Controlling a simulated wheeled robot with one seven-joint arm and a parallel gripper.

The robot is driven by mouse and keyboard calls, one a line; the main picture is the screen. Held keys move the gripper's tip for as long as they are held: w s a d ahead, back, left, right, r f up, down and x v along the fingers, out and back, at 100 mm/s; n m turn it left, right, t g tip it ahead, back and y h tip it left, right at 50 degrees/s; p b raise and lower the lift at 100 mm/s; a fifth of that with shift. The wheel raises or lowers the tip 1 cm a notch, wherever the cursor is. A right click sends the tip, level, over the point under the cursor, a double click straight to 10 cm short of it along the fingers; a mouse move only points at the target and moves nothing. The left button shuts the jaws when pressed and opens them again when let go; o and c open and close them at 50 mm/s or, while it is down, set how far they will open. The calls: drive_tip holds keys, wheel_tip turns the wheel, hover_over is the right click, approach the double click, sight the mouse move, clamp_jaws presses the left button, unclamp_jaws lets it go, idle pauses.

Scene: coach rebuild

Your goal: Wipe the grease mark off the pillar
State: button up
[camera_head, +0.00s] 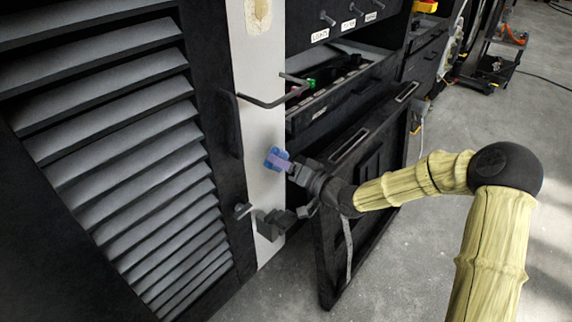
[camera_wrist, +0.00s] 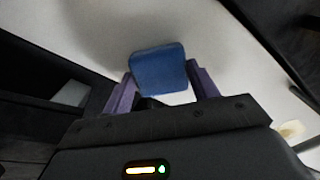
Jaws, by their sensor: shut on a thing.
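The pale pillar (camera_head: 262,95) stands upright between the louvred panel and the dark cabinet. A yellowish-brown mark (camera_head: 258,14) is on it near the top of the head view; a similar patch (camera_wrist: 290,131) shows at the right of the wrist view. My gripper (camera_head: 285,163) is shut on a blue pad (camera_head: 275,155), in front of the pillar and well below the mark. In the wrist view the pad (camera_wrist: 158,68) sits between my purple fingers (camera_wrist: 160,86) before a pale surface. I cannot tell whether it touches the pillar.
A dark bar handle (camera_head: 268,102) juts across the pillar between the pad and the mark. Dark latch parts (camera_head: 272,222) are below my gripper. An open drawer (camera_head: 340,88) and an open dark door (camera_head: 365,185) stand to the right.

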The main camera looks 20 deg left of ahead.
sight(280, 150)
drive_tip(key=shift+w, duration=0.15)
drive_tip(key=shift+a, duration=0.3)
wheel_tip(280, 150, up, 4)
drive_tip(key=p, duration=0.3)
drive_tip(key=shift+d+r+p, duration=0.1)
drive_tip(key=shift+p, duration=0.3)
idle(0.3)
